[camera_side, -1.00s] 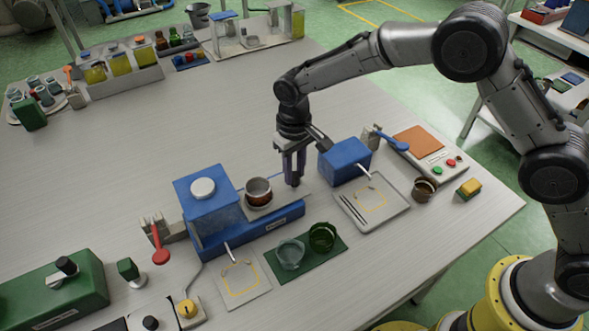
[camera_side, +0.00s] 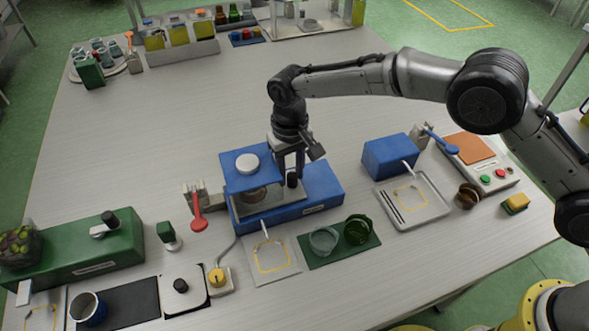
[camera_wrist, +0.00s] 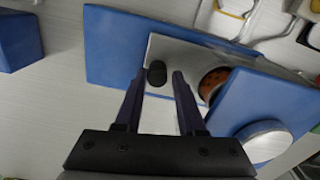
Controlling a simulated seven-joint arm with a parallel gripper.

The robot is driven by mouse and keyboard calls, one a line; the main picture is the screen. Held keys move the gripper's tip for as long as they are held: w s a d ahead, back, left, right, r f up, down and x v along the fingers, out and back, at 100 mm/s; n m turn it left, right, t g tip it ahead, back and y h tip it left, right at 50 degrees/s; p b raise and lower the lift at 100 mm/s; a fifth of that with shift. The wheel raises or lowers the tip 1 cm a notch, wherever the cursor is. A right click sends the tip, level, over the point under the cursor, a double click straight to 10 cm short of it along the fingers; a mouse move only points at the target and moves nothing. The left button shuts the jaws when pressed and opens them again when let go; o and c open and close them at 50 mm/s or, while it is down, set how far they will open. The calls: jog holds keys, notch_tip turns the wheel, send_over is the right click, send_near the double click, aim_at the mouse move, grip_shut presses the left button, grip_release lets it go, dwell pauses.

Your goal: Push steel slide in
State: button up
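The steel slide (camera_side: 239,207) is a flat plate on the blue press's long base (camera_side: 322,194), with a black knob (camera_wrist: 157,73) near its outer end. A steel cup (camera_side: 254,195) with reddish-brown contents stands on it. The cup is under the blue press head (camera_side: 240,178), which partly hides it, and the slide's knob end sticks out. My gripper (camera_side: 289,176) points down at this end, right of the head. In the wrist view, my gripper (camera_wrist: 160,77) has its fingers apart, with the knob between or just beyond their tips; I cannot tell whether they touch it.
A white round cap (camera_side: 247,162) tops the press head. A red lever (camera_side: 197,212) stands left of the press. A second blue box (camera_side: 388,156) stands to the right. Behind the press the table is clear.

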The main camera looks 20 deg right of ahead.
jog(key=o, duration=0.4)
jog(key=shift+a+r, duration=0.15)
jog(key=shift+a, duration=0.05)
jog(key=shift+d, duration=0.1)
jog(key=d, duration=1.2)
notch_tip(320, 180, up, 14)
jog(key=shift+s+d+r+m+t+y, duration=0.1)
jog(key=shift+s+d+r+m+t, duration=0.25)
jog(key=shift+d+r, duration=1.25)
jog(key=shift+s+d+r+m+t+y, duration=0.1)
jog(key=shift+s+d+r+t, duration=0.65)
jog(key=shift+r, duration=1.45)
jog(key=shift+s+d+r+m+y, duration=0.1)
jog(key=shift+s+d+r+m, duration=0.2)
jog(key=shift+d+r, duration=1.45)
jog(key=shift+a+r, duration=0.15)
jog(key=shift+a, duration=0.05)
